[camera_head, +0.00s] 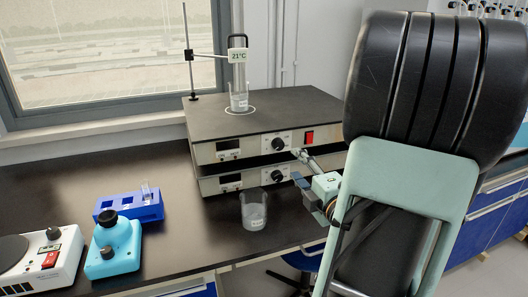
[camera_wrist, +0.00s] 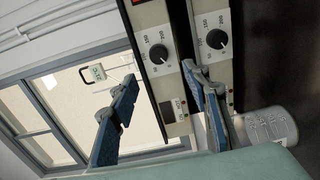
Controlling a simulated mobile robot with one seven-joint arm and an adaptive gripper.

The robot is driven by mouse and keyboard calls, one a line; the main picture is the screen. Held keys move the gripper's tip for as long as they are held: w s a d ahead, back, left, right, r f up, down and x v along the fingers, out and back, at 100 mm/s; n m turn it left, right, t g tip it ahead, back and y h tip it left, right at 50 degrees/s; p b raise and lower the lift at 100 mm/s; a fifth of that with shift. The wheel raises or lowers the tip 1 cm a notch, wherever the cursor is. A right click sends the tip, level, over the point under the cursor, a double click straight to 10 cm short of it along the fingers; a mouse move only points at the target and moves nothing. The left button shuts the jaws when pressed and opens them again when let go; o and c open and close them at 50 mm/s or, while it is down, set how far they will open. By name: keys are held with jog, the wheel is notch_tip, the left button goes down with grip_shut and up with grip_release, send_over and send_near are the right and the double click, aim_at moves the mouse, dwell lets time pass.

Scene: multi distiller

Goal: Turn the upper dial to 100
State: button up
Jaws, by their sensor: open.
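The upper dial (camera_head: 278,143) is a dark round knob on the upper hotplate's front panel. It also shows in the wrist view (camera_wrist: 158,54), with small numbers around it; I cannot read its setting surely. The lower dial (camera_head: 276,175) is a similar knob on the unit below, also in the wrist view (camera_wrist: 216,39). My gripper (camera_head: 299,165) is just right of the dials in the head view. In the wrist view my gripper (camera_wrist: 159,74) is open, its fingers apart and empty. The upper dial lies ahead between the fingertips; no contact is visible.
A glass beaker (camera_head: 254,210) stands in front of the lower unit. Another beaker (camera_head: 239,100) sits on the upper hotplate's top plate (camera_head: 290,99), beside a stand rod (camera_head: 188,45). A blue rack (camera_head: 130,206) and cyan device (camera_head: 112,249) stand to the left.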

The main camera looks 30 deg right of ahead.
aim_at(280, 146)
jog(key=p+x, duration=0.2)
jog(key=x, duration=0.9)
jog(key=shift+r+p, duration=0.1)
jog(key=shift+p, duration=0.2)
jog(key=c, duration=1.2)
